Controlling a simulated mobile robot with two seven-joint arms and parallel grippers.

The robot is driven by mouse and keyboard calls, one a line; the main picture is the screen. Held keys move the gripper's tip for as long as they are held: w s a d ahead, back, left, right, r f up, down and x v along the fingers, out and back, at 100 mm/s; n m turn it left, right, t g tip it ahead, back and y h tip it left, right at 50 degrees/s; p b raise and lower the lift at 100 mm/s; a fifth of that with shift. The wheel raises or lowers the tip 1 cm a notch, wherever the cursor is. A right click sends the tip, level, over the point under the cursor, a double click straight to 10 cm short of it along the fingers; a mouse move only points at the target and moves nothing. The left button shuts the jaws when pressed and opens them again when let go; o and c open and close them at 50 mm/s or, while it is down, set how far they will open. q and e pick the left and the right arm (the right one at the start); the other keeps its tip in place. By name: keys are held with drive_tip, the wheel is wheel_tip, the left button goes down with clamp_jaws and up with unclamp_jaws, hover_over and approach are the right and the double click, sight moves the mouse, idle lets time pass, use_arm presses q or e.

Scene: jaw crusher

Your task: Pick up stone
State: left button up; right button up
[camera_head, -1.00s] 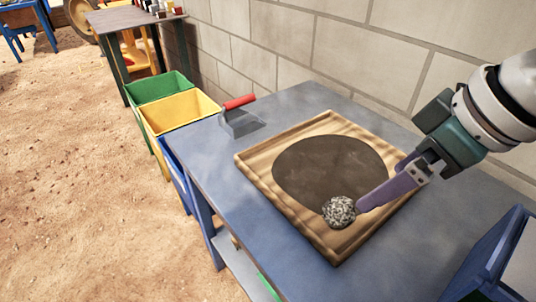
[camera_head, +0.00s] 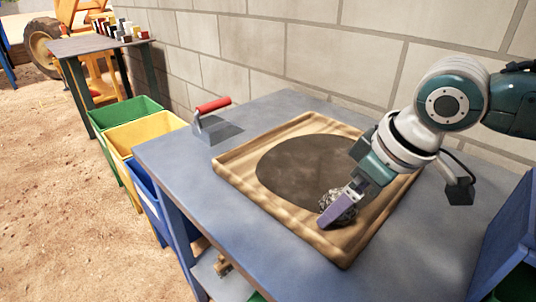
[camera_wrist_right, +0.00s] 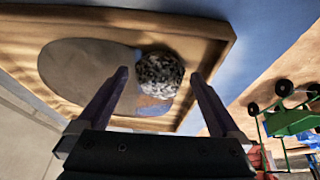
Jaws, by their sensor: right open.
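The stone (camera_head: 338,206) is a speckled grey, roundish lump lying in the wooden tray (camera_head: 237,185), at the edge of the dark round area. My right gripper (camera_head: 338,214) is at the stone, and its purple finger covers part of it in the head view. In the right wrist view, the stone (camera_wrist_right: 160,74) shows between and beyond the two fingertips of the open right gripper (camera_wrist_right: 158,78). I cannot tell whether a finger touches it. My left gripper is not in view.
The tray lies on a blue-grey table (camera_head: 290,110) against a block wall (camera_head: 340,60). A red-handled trowel (camera_head: 215,120) stands at the table's far left. Green (camera_head: 125,115), yellow (camera_head: 130,140) and blue bins stand left of the table. A blue panel (camera_head: 505,235) rises at right.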

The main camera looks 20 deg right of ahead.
drive_tip(key=shift+w+f, duration=0.3)
drive_tip(key=shift+f, duration=0.3)
clamp_jaws()
idle(0.4)
